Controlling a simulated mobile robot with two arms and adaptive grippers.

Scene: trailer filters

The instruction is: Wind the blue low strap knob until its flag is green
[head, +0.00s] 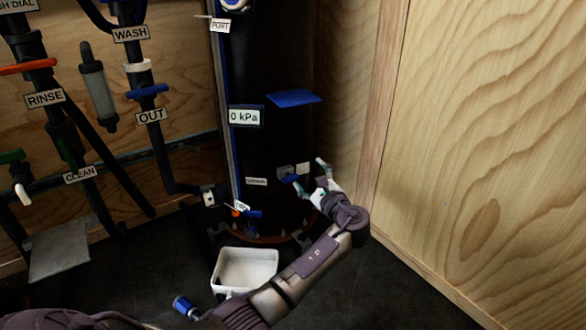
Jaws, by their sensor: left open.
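A small blue knob (290,178) sits low on the right side of the black cylinder (270,150), on a grey strap fitting (284,171). A small pale plate (303,169) is just right of it. I cannot make out a flag or its colour clearly. My left gripper (309,173) reaches up from below right. Its fingers are spread, one tip by the blue knob and the other to the upper right. I cannot tell whether the near finger touches the knob. My right gripper is out of view.
A white bin (244,269) stands on the dark floor below the cylinder. A blue-capped orange valve (240,210) is at the cylinder's lower left. A blue shelf-like plate (293,98) juts out above. Labelled pipes fill the left. A wooden wall (480,150) closes the right.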

